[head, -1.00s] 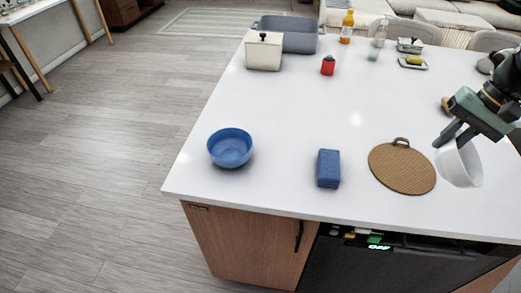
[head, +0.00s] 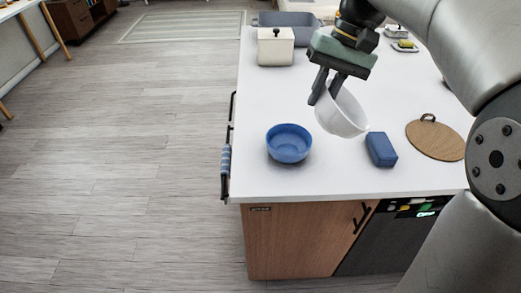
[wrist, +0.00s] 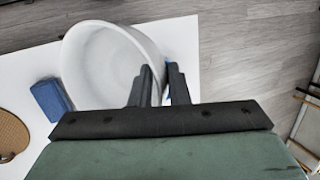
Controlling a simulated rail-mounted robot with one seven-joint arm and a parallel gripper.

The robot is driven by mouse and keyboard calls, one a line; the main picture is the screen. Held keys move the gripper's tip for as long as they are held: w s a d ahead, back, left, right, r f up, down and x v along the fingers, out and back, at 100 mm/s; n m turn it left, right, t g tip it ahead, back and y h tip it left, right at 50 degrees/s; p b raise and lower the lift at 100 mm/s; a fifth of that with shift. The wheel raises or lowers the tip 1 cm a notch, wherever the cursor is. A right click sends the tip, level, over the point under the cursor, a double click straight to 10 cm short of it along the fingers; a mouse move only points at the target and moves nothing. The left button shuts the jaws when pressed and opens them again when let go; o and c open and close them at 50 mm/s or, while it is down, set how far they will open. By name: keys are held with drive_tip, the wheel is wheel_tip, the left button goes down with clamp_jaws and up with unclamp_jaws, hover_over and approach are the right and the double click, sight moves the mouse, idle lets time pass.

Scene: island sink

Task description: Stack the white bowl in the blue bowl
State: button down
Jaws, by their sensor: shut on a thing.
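The blue bowl (head: 289,144) stands upright on the white counter near its left front corner. My gripper (head: 325,94) is shut on the rim of the white bowl (head: 342,112) and holds it tilted above the counter, to the right of the blue bowl and apart from it in the head view. In the wrist view the white bowl (wrist: 105,65) hangs from my fingers (wrist: 160,78), its inside facing the camera. It hides nearly all of the blue bowl there; only a thin blue sliver shows beside the fingers.
A blue sponge-like block (head: 381,149) lies right of the blue bowl. A round brown board (head: 436,140) lies farther right. A white lidded canister (head: 275,46) and a grey basin (head: 268,19) stand at the back. The counter's left edge is close to the blue bowl.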

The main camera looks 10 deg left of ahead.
drive_tip(key=w+a+f+p, duration=0.1)
drive_tip(key=w+a+f, duration=0.2)
drive_tip(key=f, duration=0.1)
drive_tip(key=w+a+f+p, duration=0.1)
drive_tip(key=w+a+f, duration=0.1)
drive_tip(key=a+f, duration=0.2)
drive_tip(key=w+a+f, duration=0.3)
drive_tip(key=a+f, duration=0.1)
drive_tip(key=shift+w+f+p, duration=0.2)
drive_tip(key=shift+w+p, duration=0.15)
drive_tip(key=shift+p, duration=0.05)
drive_tip(key=shift+f, duration=0.2)
drive_tip(key=shift+f, duration=0.1)
drive_tip(key=shift+f+b, duration=0.3)
drive_tip(key=shift+f, duration=0.25)
drive_tip(key=c, duration=1.4)
unclamp_jaws()
drive_tip(key=shift+r, duration=0.1)
